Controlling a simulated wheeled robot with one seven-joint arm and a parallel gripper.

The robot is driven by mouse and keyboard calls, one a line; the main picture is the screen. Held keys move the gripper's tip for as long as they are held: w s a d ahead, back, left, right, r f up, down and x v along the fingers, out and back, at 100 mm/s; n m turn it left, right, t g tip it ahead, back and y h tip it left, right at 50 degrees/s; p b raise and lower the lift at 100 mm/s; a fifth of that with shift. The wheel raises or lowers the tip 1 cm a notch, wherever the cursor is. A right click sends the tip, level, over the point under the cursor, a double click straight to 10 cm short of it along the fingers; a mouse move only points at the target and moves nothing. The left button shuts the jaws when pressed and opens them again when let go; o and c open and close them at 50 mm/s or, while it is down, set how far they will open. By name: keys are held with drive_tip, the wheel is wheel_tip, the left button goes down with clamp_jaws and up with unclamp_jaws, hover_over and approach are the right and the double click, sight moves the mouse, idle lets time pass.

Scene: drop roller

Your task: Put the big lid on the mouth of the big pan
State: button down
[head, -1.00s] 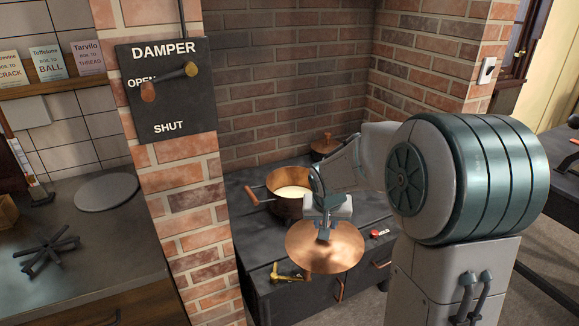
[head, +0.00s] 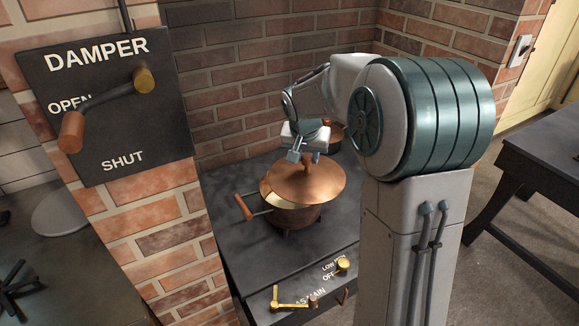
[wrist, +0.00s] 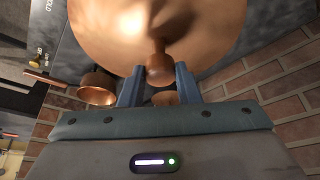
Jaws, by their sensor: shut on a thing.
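The big copper lid (head: 318,185) is over the big copper pan (head: 292,216) in the head view. It sits off to the right, so a strip of the pan's pale inside shows at the left. I cannot tell whether lid and rim touch. My gripper (head: 305,157) is shut on the lid's knob, above the lid. In the wrist view the lid (wrist: 150,25) fills the top, and its knob (wrist: 158,68) is between the fingers of my gripper (wrist: 158,82). The pan's wooden handle (head: 243,207) points left.
The pan stands on the dark stove top (head: 235,180), with brass knobs (head: 290,300) at its front. A smaller copper vessel (head: 336,135) stands behind, partly hidden by my arm. Brick walls are behind and left; the damper board (head: 110,110) hangs on the left one.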

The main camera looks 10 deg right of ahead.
sight(292, 165)
drive_tip(key=w+a+f, duration=0.1)
drive_tip(key=w, duration=0.1)
drive_tip(key=w+f+p, duration=0.1)
drive_tip(key=w+f, duration=0.1)
drive_tip(key=w+a+f, duration=0.1)
drive_tip(key=w, duration=0.2)
drive_tip(key=shift+a+f, duration=0.2)
drive_tip(key=shift+a, duration=0.1)
drive_tip(key=shift+f+p, duration=0.45)
drive_tip(key=shift+f, duration=1.6)
drive_tip(key=shift+f, duration=0.2)
drive_tip(key=c, duration=1.1)
unclamp_jaws()
drive_tip(key=shift+o, duration=0.2)
